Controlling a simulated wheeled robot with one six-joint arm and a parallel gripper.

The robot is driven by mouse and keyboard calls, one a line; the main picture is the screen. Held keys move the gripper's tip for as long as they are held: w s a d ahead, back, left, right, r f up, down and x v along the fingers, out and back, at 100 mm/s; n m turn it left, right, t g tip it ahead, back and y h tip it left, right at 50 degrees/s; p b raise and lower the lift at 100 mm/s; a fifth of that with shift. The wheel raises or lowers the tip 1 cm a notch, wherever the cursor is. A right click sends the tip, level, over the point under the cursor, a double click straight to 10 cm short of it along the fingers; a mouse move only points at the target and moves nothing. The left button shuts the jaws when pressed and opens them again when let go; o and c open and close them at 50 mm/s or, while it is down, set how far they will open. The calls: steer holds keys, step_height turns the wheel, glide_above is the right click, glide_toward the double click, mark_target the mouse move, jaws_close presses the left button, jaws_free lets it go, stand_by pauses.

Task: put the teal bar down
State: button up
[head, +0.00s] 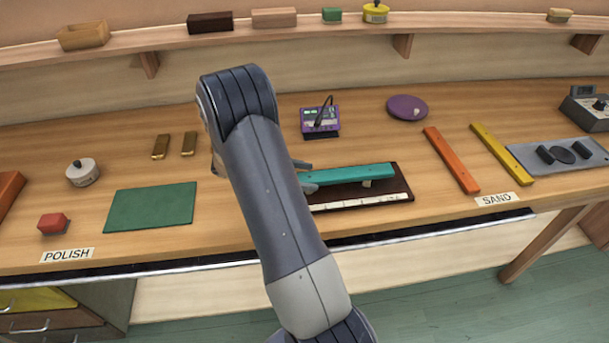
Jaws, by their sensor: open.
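The teal bar (350,174) lies lengthwise over a dark brown board (401,181) with a pale marked strip along its front. A small pale support shows under the bar toward its right end. My gripper (305,176) is mostly hidden behind my arm; two grey fingertips show at the bar's left end, one on the far side and one on the near side. The jaws are open. I cannot tell whether a finger touches the bar, and its far left end is partly covered.
A purple meter (320,118) stands behind the board and a purple disc (407,107) farther right. An orange bar (452,160) and a yellow bar (501,152) lie right, near the SAND label (497,199). A green mat (151,207) lies left. Bench space between meter and disc is clear.

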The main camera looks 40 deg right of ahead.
steer(key=shift+r+p, duration=0.4)
steer(key=shift+r, duration=0.2)
steer(key=b+v, duration=0.2)
steer(key=v, duration=1)
